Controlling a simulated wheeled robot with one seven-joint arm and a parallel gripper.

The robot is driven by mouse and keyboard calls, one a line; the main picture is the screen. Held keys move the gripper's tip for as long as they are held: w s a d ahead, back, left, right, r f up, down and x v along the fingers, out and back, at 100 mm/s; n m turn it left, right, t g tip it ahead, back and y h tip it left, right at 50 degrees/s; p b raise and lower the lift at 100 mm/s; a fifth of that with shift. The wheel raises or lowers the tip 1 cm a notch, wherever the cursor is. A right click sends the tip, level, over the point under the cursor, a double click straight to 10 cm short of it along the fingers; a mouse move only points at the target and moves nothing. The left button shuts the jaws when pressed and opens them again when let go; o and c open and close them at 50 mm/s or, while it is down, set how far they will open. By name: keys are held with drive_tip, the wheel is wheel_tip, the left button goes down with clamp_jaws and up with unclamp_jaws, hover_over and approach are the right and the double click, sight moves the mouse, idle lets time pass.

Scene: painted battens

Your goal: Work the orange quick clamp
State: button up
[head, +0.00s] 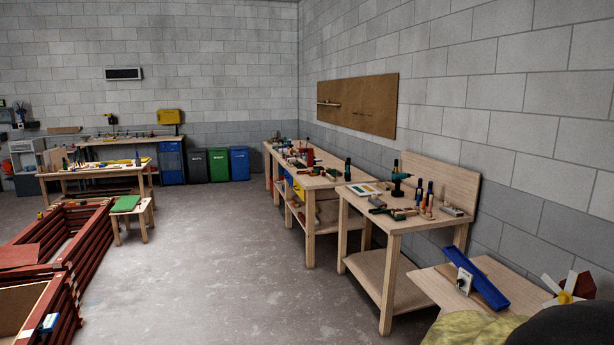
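I cannot pick out the orange quick clamp for certain in the head view. Small tools with orange and red parts (424,205) stand on the nearer right workbench (397,227), too small to identify. A green drill (400,184) and some bottles are beside them. My gripper is not in view.
A blue batten (477,278) lies tilted on a low wooden table (428,286) at the lower right. Reddish-brown stacked battens (88,240) fill the lower left. The concrete floor (220,260) between is clear.

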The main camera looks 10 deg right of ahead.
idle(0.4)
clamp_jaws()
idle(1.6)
